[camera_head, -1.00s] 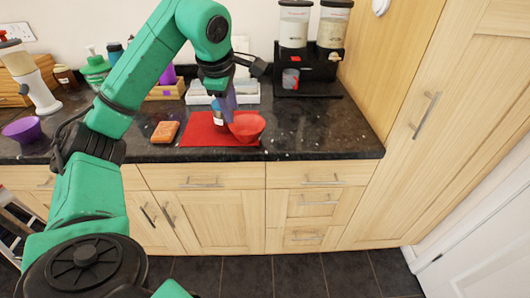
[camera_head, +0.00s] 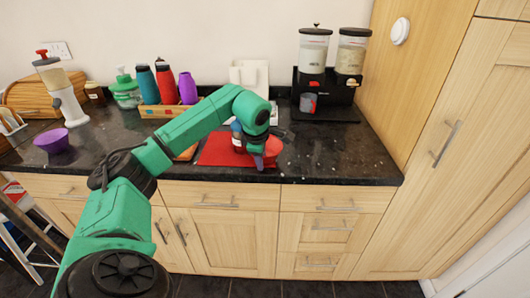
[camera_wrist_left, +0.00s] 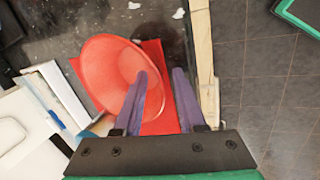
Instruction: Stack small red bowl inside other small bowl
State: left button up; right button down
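The small red bowl (camera_head: 273,147) sits on a red mat (camera_head: 215,150) near the counter's front edge, partly hidden by my left arm. It also shows in the left wrist view (camera_wrist_left: 105,75), at the left finger. My left gripper (camera_wrist_left: 161,76) is open and points down at the bowl's rim. I cannot tell whether either finger touches the rim. A small purple bowl (camera_head: 50,141) stands upright on the counter at the left. My right gripper is not in view.
A bottle rack (camera_head: 165,110), a white holder (camera_head: 250,75) and a cereal dispenser (camera_head: 325,85) stand along the back. An orange item (camera_head: 186,153) lies beside the mat. Counter right of the mat is clear.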

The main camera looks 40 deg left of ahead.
pick_arm(q)
jog(key=shift+s+r, duration=0.1)
jog(key=shift+r, duration=0.05)
grip_shut()
dwell(1.2)
